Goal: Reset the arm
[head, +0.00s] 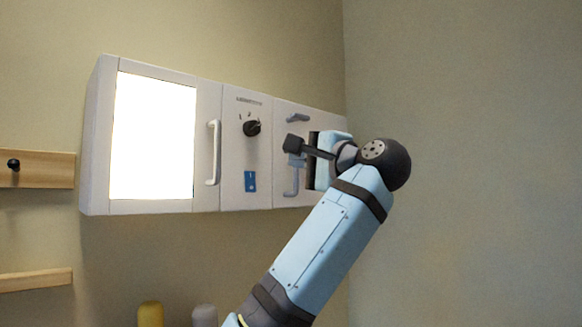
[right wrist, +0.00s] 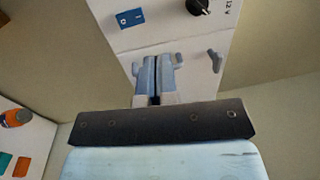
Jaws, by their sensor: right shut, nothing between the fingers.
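My right arm rises from the bottom of the head view, bent at the elbow. Its gripper (head: 297,178) is in front of the right panel of a white wall cabinet (head: 262,190). In the right wrist view the gripper's two pale blue-grey fingers (right wrist: 157,75) are together, with nothing between them. They point at the cabinet face, beside grey fittings on the right panel; I cannot tell whether they touch. My left gripper is not in view.
The cabinet has a bright lit panel (head: 154,138), a white handle (head: 213,152), a black knob (head: 252,128), a blue switch (head: 250,181) and a grey fitting (head: 298,118). A wooden peg rail (head: 45,169) is left. The wall right of my arm is bare.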

